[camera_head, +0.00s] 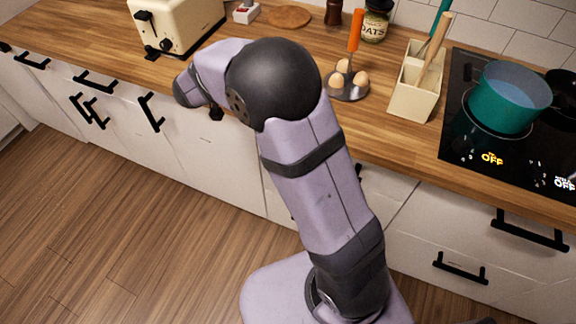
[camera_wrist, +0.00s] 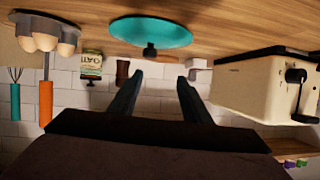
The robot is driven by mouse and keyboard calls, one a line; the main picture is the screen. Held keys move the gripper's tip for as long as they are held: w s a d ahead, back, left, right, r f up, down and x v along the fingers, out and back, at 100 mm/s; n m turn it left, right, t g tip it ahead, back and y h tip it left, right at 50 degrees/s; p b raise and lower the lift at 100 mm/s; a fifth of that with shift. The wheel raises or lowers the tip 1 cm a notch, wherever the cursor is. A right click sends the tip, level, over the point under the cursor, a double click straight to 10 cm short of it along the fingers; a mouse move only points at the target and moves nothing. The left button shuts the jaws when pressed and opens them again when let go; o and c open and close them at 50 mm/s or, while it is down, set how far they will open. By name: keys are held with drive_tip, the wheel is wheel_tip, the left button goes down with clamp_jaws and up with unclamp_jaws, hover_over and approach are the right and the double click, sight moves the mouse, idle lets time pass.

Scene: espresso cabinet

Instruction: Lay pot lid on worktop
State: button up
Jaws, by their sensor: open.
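The teal pot lid (camera_wrist: 150,31) appears in the wrist view, which is upside down. It seems to lie flat on the wooden worktop (camera_wrist: 225,28), with its black knob (camera_wrist: 149,51) pointing up from the wood. My gripper (camera_wrist: 158,76) is open and empty; its two dark fingers are apart, with the knob just beyond the tips. The lid and my gripper's fingers cannot be made out in the head view, where my arm blocks part of the worktop. The teal pot (camera_head: 512,98) stands uncovered on the black cooktop (camera_head: 455,140).
The cream toaster (camera_wrist: 262,86) stands beside my gripper. The egg holder (camera_head: 347,91) and utensil box (camera_head: 412,86) stand towards the cooktop. The oats jar (camera_head: 375,22), dark grinder (camera_head: 333,12) and round board (camera_head: 289,16) are near the wall. Bare worktop shows between them.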

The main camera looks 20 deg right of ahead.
drive_tip(key=s+a+n+y, duration=0.1)
drive_tip(key=a+y, duration=0.1)
drive_tip(key=a+f+n+y, duration=0.1)
drive_tip(key=a+n+y, duration=0.1)
drive_tip(key=y, duration=0.1)
drive_tip(key=s+a+f+n+y, duration=0.1)
drive_tip(key=a+y, duration=0.1)
drive_tip(key=shift+s+n+t+y, duration=0.3)
drive_tip(key=shift+s+n+t, duration=0.05)
drive_tip(key=shift+n+t, duration=0.05)
drive_tip(key=s+d+f+n+g, duration=0.1)
drive_tip(key=s+f+g, duration=0.2)
drive_tip(key=s, duration=0.8)
drive_tip(key=s+d+f+n+g, duration=0.1)
drive_tip(key=s+f+g, duration=0.3)
drive_tip(key=s, duration=0.7)
drive_tip(key=s+d+f+n+g+y, duration=0.1)
drive_tip(key=s+d+f+g, duration=0.2)
drive_tip(key=s, duration=0.7)
drive_tip(key=shift+s+d+f+g, duration=0.15)
drive_tip(key=shift+s+f+g, duration=0.25)
drive_tip(key=shift+f+g, duration=0.4)
wheel_tip(320, 180, up, 5)
drive_tip(key=p, duration=0.5)
drive_tip(key=shift+f, duration=0.1)
